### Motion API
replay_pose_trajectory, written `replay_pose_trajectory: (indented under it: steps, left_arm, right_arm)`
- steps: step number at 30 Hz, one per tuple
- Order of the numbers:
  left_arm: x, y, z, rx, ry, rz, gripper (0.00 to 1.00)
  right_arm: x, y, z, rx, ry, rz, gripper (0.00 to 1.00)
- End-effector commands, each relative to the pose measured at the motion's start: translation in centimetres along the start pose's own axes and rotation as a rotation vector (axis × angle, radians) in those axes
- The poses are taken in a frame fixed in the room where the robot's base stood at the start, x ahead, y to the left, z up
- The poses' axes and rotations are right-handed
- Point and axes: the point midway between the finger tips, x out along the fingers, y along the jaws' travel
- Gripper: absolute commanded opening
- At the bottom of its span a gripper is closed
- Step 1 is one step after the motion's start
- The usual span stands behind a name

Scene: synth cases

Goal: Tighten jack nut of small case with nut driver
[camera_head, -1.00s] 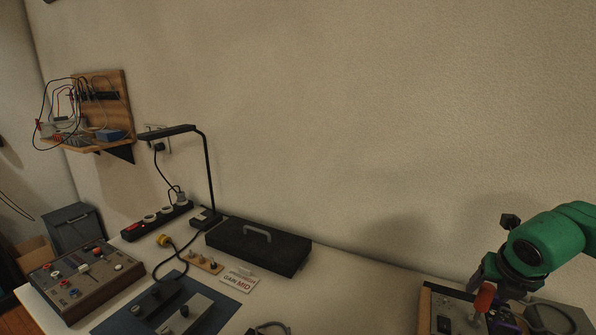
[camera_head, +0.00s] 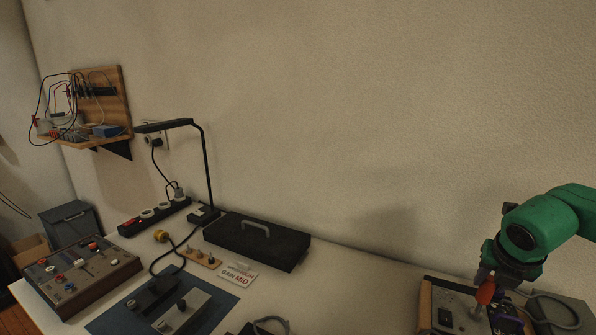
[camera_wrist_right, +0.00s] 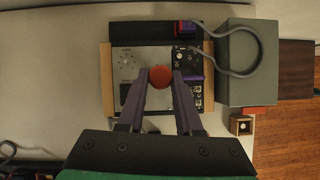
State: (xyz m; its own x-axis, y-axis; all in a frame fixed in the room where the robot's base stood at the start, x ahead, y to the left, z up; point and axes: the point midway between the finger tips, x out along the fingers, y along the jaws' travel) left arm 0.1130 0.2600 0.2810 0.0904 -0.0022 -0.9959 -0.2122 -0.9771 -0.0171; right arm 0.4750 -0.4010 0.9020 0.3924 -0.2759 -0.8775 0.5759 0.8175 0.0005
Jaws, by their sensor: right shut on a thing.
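A red-handled driver (camera_head: 486,291) stands roughly upright over a wooden-sided case (camera_head: 427,303) at the lower right of the head view. My right gripper (camera_head: 487,284) is shut on its handle. In the right wrist view the round red handle end (camera_wrist_right: 160,76) sits between the two fingertips, above the seam between the case's pale panel (camera_wrist_right: 126,66) and a dark module with jacks (camera_wrist_right: 195,90). The handle hides the driver's shaft and tip there, so I cannot tell whether the tip is on a nut. My left gripper is not in view.
A grey box (camera_wrist_right: 248,85) with a looping grey cable (camera_wrist_right: 255,50) adjoins the case. A long black case (camera_head: 258,240), lamp (camera_head: 209,170), knob-covered box (camera_head: 82,276) and blue mat (camera_head: 118,318) lie left. The bench between the black case and wooden-sided case is mostly clear.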

Motion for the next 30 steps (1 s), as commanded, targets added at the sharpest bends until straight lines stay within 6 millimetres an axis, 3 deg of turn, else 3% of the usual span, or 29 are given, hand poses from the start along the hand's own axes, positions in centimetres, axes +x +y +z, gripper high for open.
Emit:
replay_pose_trajectory:
  steps: [16, 30]
  left_arm:
    - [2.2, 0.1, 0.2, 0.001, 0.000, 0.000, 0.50]
    - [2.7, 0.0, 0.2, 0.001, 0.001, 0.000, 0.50]
  right_arm:
    - [0.2, 0.1, -0.2, 0.106, 0.002, -0.060, 0.00]
    - [0.2, 0.1, -0.1, 0.136, 0.002, -0.075, 0.00]
